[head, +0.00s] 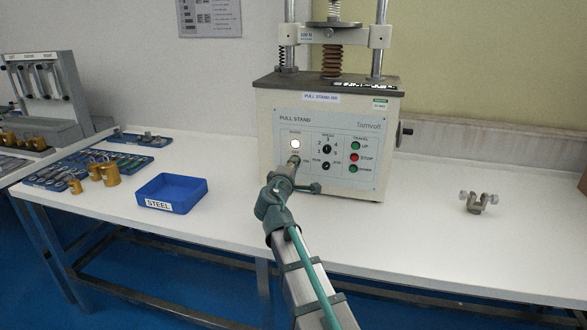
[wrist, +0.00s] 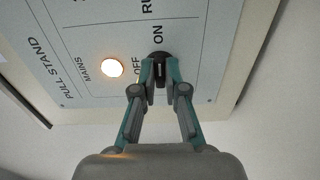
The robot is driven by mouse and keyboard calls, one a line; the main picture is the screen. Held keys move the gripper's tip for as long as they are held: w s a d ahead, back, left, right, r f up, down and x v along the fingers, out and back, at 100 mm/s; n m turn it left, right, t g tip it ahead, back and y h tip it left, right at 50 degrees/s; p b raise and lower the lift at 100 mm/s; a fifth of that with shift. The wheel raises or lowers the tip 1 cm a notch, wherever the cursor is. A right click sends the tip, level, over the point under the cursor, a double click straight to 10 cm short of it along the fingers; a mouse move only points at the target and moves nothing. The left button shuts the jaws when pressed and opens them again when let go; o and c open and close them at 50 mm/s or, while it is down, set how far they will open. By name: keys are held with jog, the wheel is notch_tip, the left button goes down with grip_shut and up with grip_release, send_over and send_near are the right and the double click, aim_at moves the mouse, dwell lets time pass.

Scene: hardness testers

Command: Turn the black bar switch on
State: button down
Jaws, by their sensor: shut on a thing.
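The black bar switch (wrist: 159,55) sits on the pull stand's front panel, by the OFF and ON marks. My gripper (wrist: 160,75) is shut on it, one finger on each side. The fingers hide part of the bar; what shows runs up and down in the wrist view, towards the ON mark. In the head view my gripper (head: 294,161) is at the panel's lower left and covers the switch. The round MAINS lamp (wrist: 112,68) glows beside it; it also shows lit in the head view (head: 295,144).
The pull stand (head: 270,115) stands on the white table (head: 430,215). Its panel has other black knobs (head: 327,149) and red and green buttons (head: 354,157) to the right. A blue STEEL tray (head: 172,207) and brass weights (head: 108,174) are left; a metal clamp (head: 478,204) is right.

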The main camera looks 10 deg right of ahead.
jog(key=c, duration=1.2)
grip_release()
jog(key=v, duration=1.2)
jog(key=shift+a, duration=0.1)
